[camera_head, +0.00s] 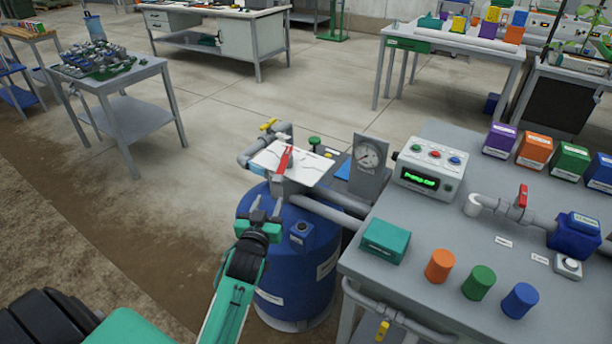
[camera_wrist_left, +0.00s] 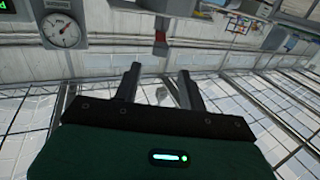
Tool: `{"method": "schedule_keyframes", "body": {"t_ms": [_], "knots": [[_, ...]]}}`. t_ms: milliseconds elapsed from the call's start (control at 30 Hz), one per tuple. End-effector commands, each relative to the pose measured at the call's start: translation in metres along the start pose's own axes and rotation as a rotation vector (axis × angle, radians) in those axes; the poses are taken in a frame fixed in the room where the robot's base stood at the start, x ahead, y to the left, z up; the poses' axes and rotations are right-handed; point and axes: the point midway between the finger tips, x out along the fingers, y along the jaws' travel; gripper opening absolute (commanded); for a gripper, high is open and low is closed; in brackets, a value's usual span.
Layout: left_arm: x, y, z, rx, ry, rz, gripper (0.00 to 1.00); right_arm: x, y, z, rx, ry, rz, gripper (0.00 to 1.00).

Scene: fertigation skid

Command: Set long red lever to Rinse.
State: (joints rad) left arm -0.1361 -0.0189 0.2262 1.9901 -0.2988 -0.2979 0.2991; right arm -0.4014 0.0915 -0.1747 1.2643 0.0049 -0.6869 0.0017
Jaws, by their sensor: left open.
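The long red lever (camera_head: 285,158) stands over a white marked plate (camera_head: 310,166) above the blue tank (camera_head: 318,250). The plate's lettering is too small to read, so I cannot tell which mark the lever is at. My left gripper (camera_head: 266,208) is open and empty, on the near side of the plate, below the lever and apart from it. In the left wrist view, a red piece that looks like the lever (camera_wrist_left: 160,46) shows beyond and between the open fingers (camera_wrist_left: 158,84). My right gripper is not in view.
A dial gauge (camera_head: 370,155) and a control box (camera_head: 431,170) stand right of the plate. A short red valve handle (camera_head: 522,196) is on the grey bench (camera_head: 420,285). A yellow handle (camera_head: 268,124) is behind the plate. Grey pipe runs beside the tank. Floor left of the tank is clear.

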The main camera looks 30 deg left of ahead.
Motion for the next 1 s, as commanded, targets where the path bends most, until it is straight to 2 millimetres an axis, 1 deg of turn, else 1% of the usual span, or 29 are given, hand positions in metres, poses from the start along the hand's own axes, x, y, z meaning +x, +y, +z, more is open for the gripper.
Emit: {"method": "schedule_keyframes", "body": {"t_ms": [167,267,500,700,833,1000], "knots": [[0.016,0.0,-0.004,0.001,0.005,-0.001,0.42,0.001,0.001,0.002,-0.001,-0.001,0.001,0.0],[0.033,-0.001,-0.004,0.002,0.005,-0.001,0.42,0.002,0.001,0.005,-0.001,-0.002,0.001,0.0],[0.08,0.0,-0.004,0.001,0.003,-0.001,0.42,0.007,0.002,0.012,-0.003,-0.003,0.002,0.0],[0.113,0.0,-0.003,0.0,0.003,0.0,0.42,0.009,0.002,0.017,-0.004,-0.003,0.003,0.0],[0.127,0.0,-0.002,0.001,0.002,0.0,0.42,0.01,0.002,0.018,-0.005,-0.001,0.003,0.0],[0.136,0.0,-0.002,0.001,0.001,0.0,0.42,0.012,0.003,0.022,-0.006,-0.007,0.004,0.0]]}}
